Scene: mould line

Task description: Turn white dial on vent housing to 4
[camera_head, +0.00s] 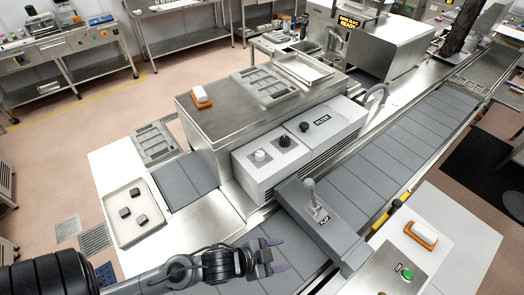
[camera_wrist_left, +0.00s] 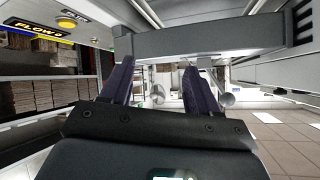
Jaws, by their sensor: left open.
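The white dial (camera_head: 260,155) sits on the left part of the light grey vent housing (camera_head: 262,180), in the middle of the head view. Its marks and setting are too small to read. A black dial (camera_head: 284,141) is beside it, and a black knob (camera_head: 304,127) is farther right by a FILTER label. My left gripper (camera_head: 279,254) is open and empty, in front of the housing, over the conveyor and apart from the dial. Its two dark purple fingers show spread in the left wrist view (camera_wrist_left: 158,66). My right gripper is not in view.
A grey lever box (camera_head: 325,228) with an upright ball-topped lever (camera_head: 310,190) stands right of my left gripper. The conveyor (camera_head: 400,145) runs to the upper right. A tray (camera_head: 137,212) with dark blocks lies at left. A green button (camera_head: 407,274) is at lower right.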

